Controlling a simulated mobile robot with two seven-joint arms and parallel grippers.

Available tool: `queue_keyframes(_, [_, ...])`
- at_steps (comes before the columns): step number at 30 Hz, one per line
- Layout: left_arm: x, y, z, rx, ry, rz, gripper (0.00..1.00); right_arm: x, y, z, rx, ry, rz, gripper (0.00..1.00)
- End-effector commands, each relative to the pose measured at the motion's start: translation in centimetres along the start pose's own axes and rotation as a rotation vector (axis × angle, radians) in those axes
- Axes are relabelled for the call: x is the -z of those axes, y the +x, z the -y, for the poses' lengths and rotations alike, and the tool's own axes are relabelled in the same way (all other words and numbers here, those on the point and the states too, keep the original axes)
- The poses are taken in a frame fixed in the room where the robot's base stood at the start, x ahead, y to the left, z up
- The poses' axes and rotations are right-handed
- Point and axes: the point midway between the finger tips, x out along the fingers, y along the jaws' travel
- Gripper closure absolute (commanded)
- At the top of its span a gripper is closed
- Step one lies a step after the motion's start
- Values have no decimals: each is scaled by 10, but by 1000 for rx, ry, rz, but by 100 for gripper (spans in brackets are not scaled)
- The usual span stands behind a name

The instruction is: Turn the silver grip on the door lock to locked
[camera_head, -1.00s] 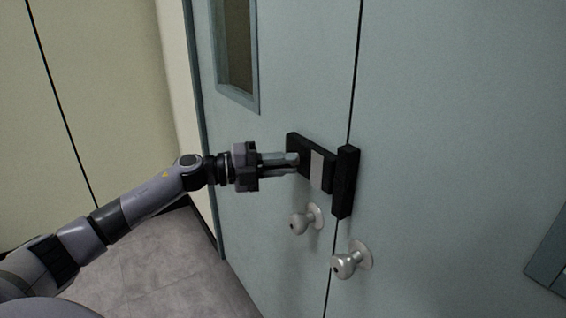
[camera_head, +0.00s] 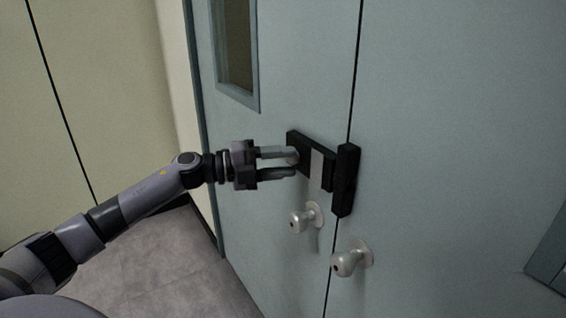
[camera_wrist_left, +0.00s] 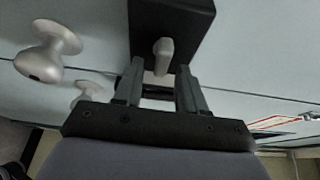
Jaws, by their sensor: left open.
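The black door lock (camera_head: 327,166) is mounted on the pale blue double door, across the seam between the leaves. It has a light grey plate on its front. The silver grip (camera_wrist_left: 163,56) shows in the left wrist view, standing out from the black lock body (camera_wrist_left: 190,15). My left gripper (camera_head: 296,164) is open in front of the lock's left end. In the left wrist view its fingertips (camera_wrist_left: 160,68) are on either side of the silver grip's lower end, with gaps. In the head view the fingers partly hide the grip. My right gripper is not in view.
Two round silver door knobs (camera_head: 307,215) (camera_head: 352,258) stick out below the lock, one on each leaf. A window (camera_head: 236,50) is in the left leaf. Grey floor (camera_head: 170,262) lies open at the lower left.

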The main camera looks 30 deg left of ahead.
Motion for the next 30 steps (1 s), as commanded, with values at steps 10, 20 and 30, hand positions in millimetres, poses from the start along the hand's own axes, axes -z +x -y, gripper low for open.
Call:
queue_keyframes(10, [0,-42,-4,-6,0,1,60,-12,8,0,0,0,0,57])
queue_keyframes(20, [0,-66,-2,-3,0,-1,60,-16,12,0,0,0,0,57])
queue_keyframes(30, [0,-68,0,-1,2,-1,60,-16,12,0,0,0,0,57])
